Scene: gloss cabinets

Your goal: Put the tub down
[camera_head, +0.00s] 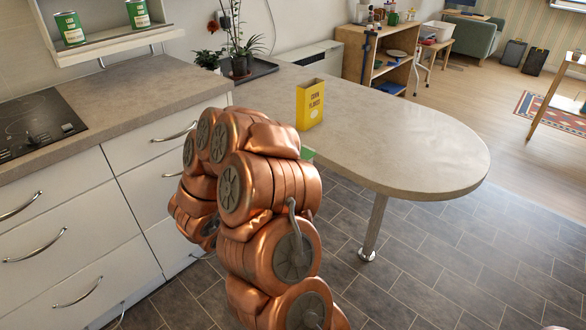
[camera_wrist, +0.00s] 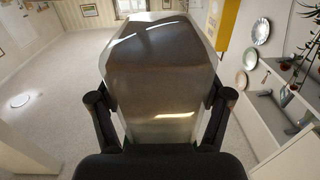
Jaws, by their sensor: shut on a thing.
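In the wrist view, my gripper (camera_wrist: 161,100) has one dark finger on each side of a large glossy grey-brown tub (camera_wrist: 155,55). The tub fills the middle of that view, and its lower part between the fingers looks paler. I cannot tell from this view whether its base touches anything. In the head view, my copper-coloured arm hides the gripper and most or all of what it holds. A small green patch (camera_head: 307,154) shows just past the arm by the counter edge; I cannot tell what it belongs to.
A yellow corn flakes box (camera_head: 310,104) stands on the rounded counter (camera_head: 400,150), close beyond my arm. The counter to its right is clear. A potted plant (camera_head: 238,62) stands on a dark tray behind. A hob (camera_head: 35,120) is at left, below a shelf with two green cans (camera_head: 70,28).

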